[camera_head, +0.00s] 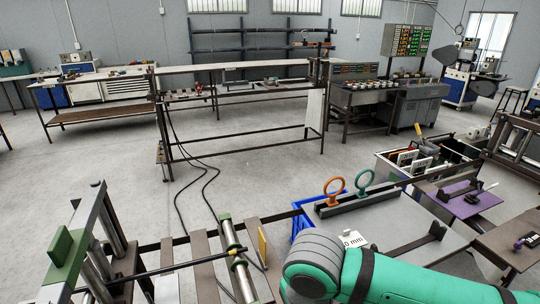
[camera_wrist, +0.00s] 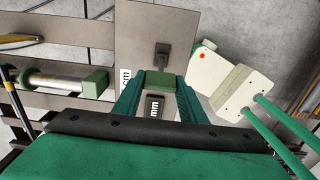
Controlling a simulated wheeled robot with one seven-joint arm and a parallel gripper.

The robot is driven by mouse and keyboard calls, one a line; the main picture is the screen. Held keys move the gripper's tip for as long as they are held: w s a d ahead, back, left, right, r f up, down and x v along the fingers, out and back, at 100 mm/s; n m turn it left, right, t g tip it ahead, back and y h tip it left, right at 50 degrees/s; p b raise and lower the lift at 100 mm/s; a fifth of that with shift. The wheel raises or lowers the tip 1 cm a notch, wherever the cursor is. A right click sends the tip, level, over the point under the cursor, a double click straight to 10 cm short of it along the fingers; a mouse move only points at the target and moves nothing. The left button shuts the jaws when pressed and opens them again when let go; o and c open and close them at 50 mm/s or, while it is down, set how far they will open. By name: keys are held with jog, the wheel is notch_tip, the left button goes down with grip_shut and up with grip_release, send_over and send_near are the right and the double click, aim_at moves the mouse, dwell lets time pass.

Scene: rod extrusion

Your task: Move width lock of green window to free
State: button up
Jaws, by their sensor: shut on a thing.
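My gripper (camera_wrist: 159,88) shows in the wrist view, with its two green fingers closed on a small green block (camera_wrist: 160,79). I cannot tell for sure whether this block is the width lock of the green window. A grey plate (camera_wrist: 140,40) with a dark post (camera_wrist: 162,55) lies just beyond the block. In the head view, a green block (camera_head: 66,254) is on a metal frame at the left, and a steel roller (camera_head: 238,262) with green ends stands at the lower middle. My gripper is not visible in the head view.
A cream part (camera_wrist: 235,88) with green rods is close right of my gripper. A steel cylinder (camera_wrist: 58,82) with a green end lies left. In the head view, orange (camera_head: 335,187) and teal (camera_head: 365,180) rings stand on a bar, and open floor (camera_head: 110,150) lies beyond.

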jog(key=shift+s+a+f, duration=0.15)
jog(key=shift+a, duration=0.35)
jog(key=shift+s+a+f, duration=0.15)
jog(key=shift+a+f, duration=0.05)
jog(key=shift+a, duration=0.15)
jog(key=shift+c, duration=0.2)
jog(key=o, duration=1.5)
notch_tip(320, 180, up, 11)
jog(key=shift+f, duration=0.1)
